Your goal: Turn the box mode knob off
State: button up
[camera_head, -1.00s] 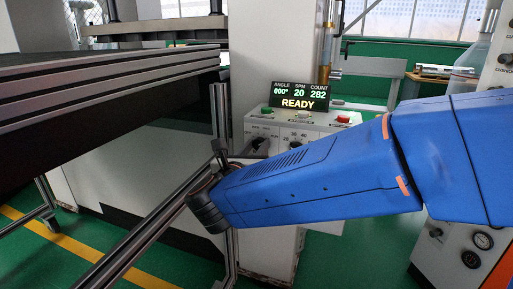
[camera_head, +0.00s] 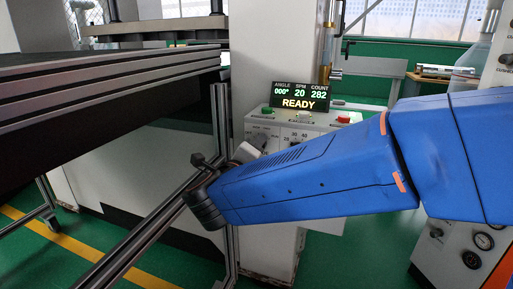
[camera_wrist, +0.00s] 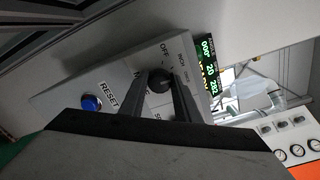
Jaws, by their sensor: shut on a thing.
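In the wrist view the dark round mode knob (camera_wrist: 160,77) sits on the grey control box (camera_wrist: 84,78), with the labels OFF and INCH near it. My gripper (camera_wrist: 159,85) is shut on this knob, one finger on each side. The knob's pointer is too small to read. In the head view the control box (camera_head: 318,121) stands behind my blue arm. My gripper (camera_head: 245,153) shows only partly there, at the box's lower left front, and its fingertips are hard to make out.
A display (camera_head: 300,96) above the box reads READY. Green (camera_head: 267,110) and red (camera_head: 343,119) buttons sit on its top. A blue RESET button (camera_wrist: 91,103) is near my fingers. A metal rail (camera_head: 150,232) and dark conveyor (camera_head: 90,110) lie to the left.

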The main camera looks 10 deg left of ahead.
jog(key=n, duration=1.2)
jog(key=shift+a+f+h, duration=0.1)
jog(key=shift+f+h, duration=0.1)
jog(key=shift+h, duration=0.1)
dwell(0.4)
jog(key=o, duration=1)
jog(key=shift+o, duration=0.2)
jog(key=s+a, duration=0.3)
jog(key=s, duration=1.4)
jog(key=shift+a+r, duration=0.15)
jog(key=shift+r, duration=0.1)
jog(key=shift+s, duration=0.1)
